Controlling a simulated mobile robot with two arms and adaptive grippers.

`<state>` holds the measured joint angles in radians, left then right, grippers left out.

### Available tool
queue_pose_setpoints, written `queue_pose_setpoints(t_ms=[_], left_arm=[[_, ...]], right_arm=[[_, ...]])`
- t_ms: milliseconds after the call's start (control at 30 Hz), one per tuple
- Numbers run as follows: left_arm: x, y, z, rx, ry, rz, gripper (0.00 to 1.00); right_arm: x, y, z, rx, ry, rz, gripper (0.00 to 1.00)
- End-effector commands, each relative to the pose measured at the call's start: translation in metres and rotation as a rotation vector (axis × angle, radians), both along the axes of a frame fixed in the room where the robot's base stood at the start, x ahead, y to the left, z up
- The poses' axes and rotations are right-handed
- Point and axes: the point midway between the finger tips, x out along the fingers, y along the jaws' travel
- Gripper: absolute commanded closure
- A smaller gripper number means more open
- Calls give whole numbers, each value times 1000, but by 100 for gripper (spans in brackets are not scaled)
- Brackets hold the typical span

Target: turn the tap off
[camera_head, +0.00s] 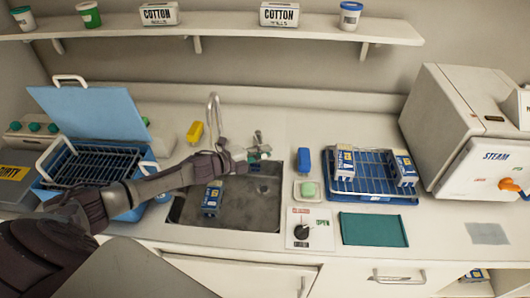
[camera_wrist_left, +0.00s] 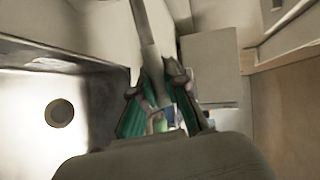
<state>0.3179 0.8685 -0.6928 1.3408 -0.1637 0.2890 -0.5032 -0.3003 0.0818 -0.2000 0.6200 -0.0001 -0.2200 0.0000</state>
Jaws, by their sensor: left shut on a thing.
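The tap has a curved metal spout (camera_head: 214,112) behind the sink (camera_head: 245,212), with a grey metal handle (camera_head: 258,137) to its right. My left gripper (camera_head: 260,154) reaches across the back of the sink to the tap handle. In the left wrist view its green-padded fingers (camera_wrist_left: 162,118) are closed around a grey metal bar (camera_wrist_left: 144,30), which looks like the tap handle. The arm and fingers hide the lower part of the tap. I see no clear water stream. My right gripper is in neither view.
A blue and white box (camera_head: 212,198) is in the sink. A yellow item (camera_head: 195,132) and a blue item (camera_head: 304,160) stand near the tap. A blue wire rack (camera_head: 372,190) and a steam unit (camera_head: 455,130) are to the right. A shelf (camera_head: 225,27) runs above.

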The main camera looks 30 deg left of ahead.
Motion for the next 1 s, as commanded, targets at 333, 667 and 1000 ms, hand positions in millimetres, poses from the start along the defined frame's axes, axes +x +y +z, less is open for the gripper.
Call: queue_pose_setpoints(t_ms=[333,667,1000], left_arm=[[0,0,-1,1,2,0,82],[0,0,0,0,1,0,62],[-25,14,4,3,4,1,62]], right_arm=[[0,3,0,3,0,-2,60],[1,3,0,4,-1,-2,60],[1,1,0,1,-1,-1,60]])
